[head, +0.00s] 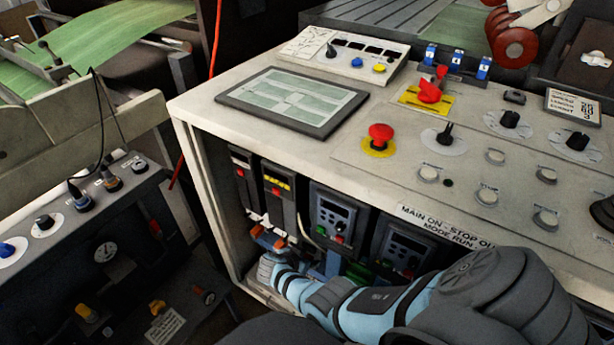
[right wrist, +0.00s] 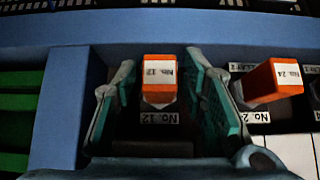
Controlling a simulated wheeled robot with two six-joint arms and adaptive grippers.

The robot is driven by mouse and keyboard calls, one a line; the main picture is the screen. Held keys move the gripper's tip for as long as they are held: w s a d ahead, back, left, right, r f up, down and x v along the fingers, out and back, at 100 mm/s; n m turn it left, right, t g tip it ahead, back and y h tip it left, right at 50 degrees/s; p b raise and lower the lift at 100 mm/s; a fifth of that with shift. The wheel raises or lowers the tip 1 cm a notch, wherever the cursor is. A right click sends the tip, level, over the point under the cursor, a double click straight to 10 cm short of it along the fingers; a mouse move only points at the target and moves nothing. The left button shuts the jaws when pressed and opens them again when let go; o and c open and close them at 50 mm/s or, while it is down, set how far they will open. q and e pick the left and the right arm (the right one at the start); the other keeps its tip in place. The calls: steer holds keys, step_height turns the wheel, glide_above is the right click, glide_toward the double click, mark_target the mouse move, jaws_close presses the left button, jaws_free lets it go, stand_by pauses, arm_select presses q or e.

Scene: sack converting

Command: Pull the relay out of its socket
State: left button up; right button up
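An orange relay labelled No. 12 (right wrist: 157,92) stands in its socket in the middle of the right wrist view. The two fingers of my right gripper (right wrist: 160,78) are open, one on each side of it, with a visible gap on both sides. A second orange relay, No. 24 (right wrist: 274,80), stands to the right, outside the right finger. In the head view my right gripper (head: 268,262) reaches into the open cabinet front, beside small orange parts (head: 266,237); the fingertips are mostly hidden there. My left gripper is not in view.
The cabinet's top panel has a red stop button (head: 380,134), a screen (head: 293,101) and several knobs. Black modules (head: 338,215) line the cabinet bay close above my right arm. A blue duct (right wrist: 62,105) stands left of the relays, with green strips (right wrist: 16,118) beyond.

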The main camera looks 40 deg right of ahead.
steer(key=shift+c, duration=0.5)
jaws_close()
steer(key=shift+a+f, duration=0.1)
steer(key=shift+s+a+p, duration=0.15)
steer(key=shift+s+a, duration=0.1)
steer(key=shift+a, duration=0.45)
steer(key=shift+s+a+p, duration=0.2)
steer(key=shift+a, duration=0.55)
steer(key=shift+s+a+p, duration=0.15)
steer(key=shift+s+a, duration=0.1)
steer(key=shift+a, duration=0.45)
